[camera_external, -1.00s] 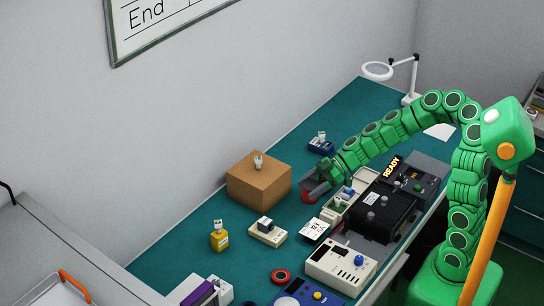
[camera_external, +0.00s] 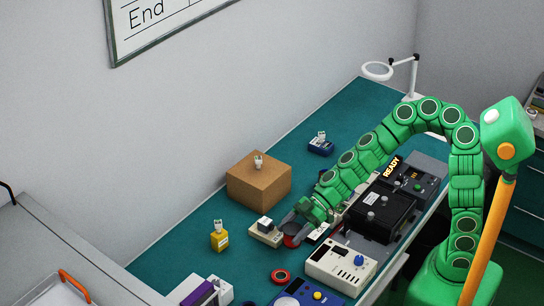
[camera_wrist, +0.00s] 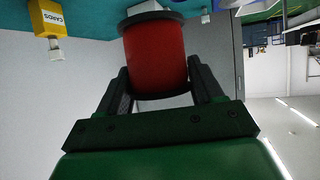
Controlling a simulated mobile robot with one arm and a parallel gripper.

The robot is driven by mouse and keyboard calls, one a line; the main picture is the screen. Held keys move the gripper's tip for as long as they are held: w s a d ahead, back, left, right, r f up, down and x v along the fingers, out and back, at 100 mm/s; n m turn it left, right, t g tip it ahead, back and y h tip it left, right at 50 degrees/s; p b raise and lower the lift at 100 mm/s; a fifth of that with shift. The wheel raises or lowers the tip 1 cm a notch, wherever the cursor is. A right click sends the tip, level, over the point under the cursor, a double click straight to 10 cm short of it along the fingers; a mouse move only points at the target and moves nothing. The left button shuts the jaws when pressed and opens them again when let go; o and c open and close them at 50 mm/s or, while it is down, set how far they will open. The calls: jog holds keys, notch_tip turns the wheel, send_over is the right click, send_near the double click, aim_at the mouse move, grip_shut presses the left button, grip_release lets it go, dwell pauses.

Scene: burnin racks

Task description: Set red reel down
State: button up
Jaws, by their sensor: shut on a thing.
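The red reel (camera_wrist: 155,55) has black rims and sits between my two fingers in the wrist view. My gripper (camera_external: 291,229) is shut on it. In the external view the red reel (camera_external: 290,240) shows low over the teal bench mat (camera_external: 190,258), right of the small beige device. Whether it touches the mat is hard to tell. My fingers and arm partly hide it.
A second red ring-shaped item (camera_external: 280,277) lies just in front. Nearby are a beige device (camera_external: 265,234), a yellow box (camera_external: 219,236), a cardboard box (camera_external: 258,183), a cream instrument (camera_external: 340,262) and a black unit (camera_external: 378,213). Bare mat shows left of the second red item.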

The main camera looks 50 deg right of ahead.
jog(key=shift+a, duration=0.3)
jog(key=w+a+f, duration=0.1)
jog(key=w, duration=0.1)
jog(key=w+a+f, duration=0.1)
jog(key=w+a, duration=0.1)
jog(key=w, duration=0.1)
jog(key=w+a+f, duration=0.1)
jog(key=w+f, duration=0.1)
jog(key=shift+w+a, duration=0.2)
jog(key=shift+a, duration=0.15)
jog(key=shift+w+a+f, duration=0.45)
jog(key=shift+w+f, duration=0.25)
jog(key=shift+f, duration=0.3)
jog(key=shift+w+a+f, duration=0.45)
jog(key=shift+w+f, duration=0.25)
jog(key=shift+f, duration=0.35)
jog(key=shift+w+a+f, duration=0.45)
jog(key=shift+w+f, duration=0.25)
jog(key=shift+f, duration=1.8)
jog(key=o, duration=1.2)
jog(key=shift+f, duration=0.1)
jog(key=shift+o, duration=0.2)
jog(key=v, duration=1.2)
